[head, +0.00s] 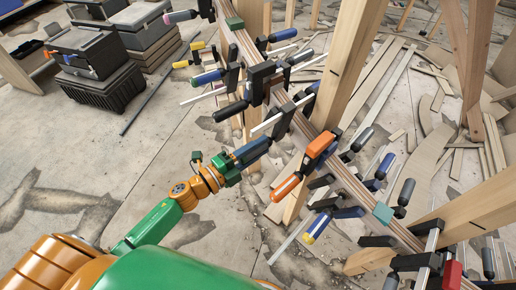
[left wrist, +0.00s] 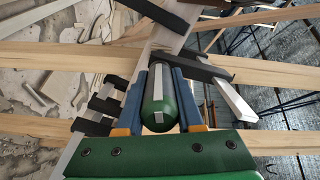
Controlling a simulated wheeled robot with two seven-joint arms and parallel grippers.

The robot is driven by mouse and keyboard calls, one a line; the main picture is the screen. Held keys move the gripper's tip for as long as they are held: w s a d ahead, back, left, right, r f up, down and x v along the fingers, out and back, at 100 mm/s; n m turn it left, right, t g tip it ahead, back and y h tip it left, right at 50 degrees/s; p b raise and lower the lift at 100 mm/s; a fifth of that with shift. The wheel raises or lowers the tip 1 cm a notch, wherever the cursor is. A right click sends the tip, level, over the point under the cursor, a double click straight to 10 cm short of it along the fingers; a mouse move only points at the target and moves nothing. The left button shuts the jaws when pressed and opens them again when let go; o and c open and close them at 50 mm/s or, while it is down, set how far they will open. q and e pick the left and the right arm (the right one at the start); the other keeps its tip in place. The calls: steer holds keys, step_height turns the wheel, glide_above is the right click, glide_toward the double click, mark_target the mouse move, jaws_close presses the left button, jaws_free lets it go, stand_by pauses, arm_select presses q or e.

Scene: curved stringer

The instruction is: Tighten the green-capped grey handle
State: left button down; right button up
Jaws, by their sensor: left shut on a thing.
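The green-capped grey handle (left wrist: 158,106) lies between the two blue fingers of my left gripper (left wrist: 160,82) in the left wrist view, its rounded green end toward the palm. In the head view my left gripper (head: 258,147) reaches from the lower left to a clamp on the curved wooden stringer (head: 352,178). Its fingers are shut on the handle and hide most of it there. The clamp's far end, beyond the fingertips, is partly hidden. My right gripper is not in view.
Other clamps crowd the stringer on both sides, including an orange-handled one (head: 287,187) and a yellow-blue-handled one (head: 317,227) close to my left gripper. Wooden posts (head: 348,62) stand behind. Black cases (head: 95,62) stand at upper left.

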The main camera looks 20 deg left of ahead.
arm_select(q)
steer(key=m+b, duration=0.1)
steer(key=m, duration=0.4)
steer(key=shift+f+m+b, duration=0.1)
steer(key=shift+m+b, duration=0.2)
steer(key=shift+b, duration=0.05)
steer(key=m+b, duration=0.1)
steer(key=m, duration=0.3)
steer(key=shift+b, duration=0.35)
steer(key=m+b, duration=0.2)
steer(key=m, duration=0.3)
steer(key=shift+m, duration=0.4)
steer(key=shift+w+a+m+b, duration=0.1)
steer(key=shift+m+b, duration=0.45)
steer(key=shift+m, duration=1.65)
steer(key=c, duration=0.5)
jaws_free()
steer(key=shift+c, duration=0.2)
